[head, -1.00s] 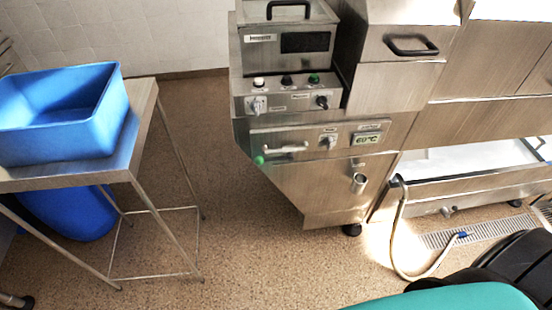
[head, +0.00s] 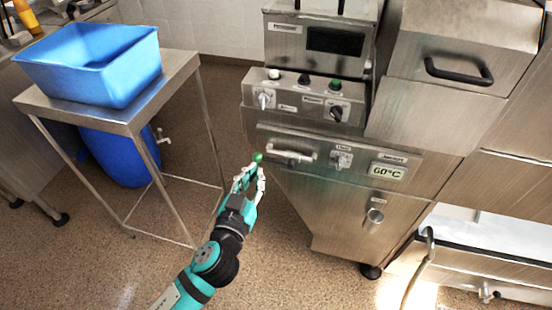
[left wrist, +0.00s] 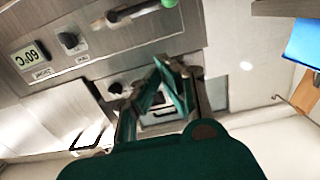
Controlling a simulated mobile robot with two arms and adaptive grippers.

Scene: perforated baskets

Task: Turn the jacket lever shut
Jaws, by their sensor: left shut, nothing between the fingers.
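The lever (head: 290,153) is a pale bar with a green ball at its left end, on the steel unit's front panel in the head view. It lies roughly level along the panel, and I cannot read its label. The lever also shows at the top of the left wrist view (left wrist: 132,11). My left gripper (head: 250,173) is shut and empty, close to the green ball in the head view. In the left wrist view its fingertips (left wrist: 163,64) meet apart from the lever. My right gripper is not in view.
A small knob (head: 341,160) and a 60°C display (head: 387,172) sit right of the lever. A control box (head: 303,98) with switches juts out above. A blue tub (head: 92,65) stands on a steel table (head: 125,118) at left. Open floor lies between.

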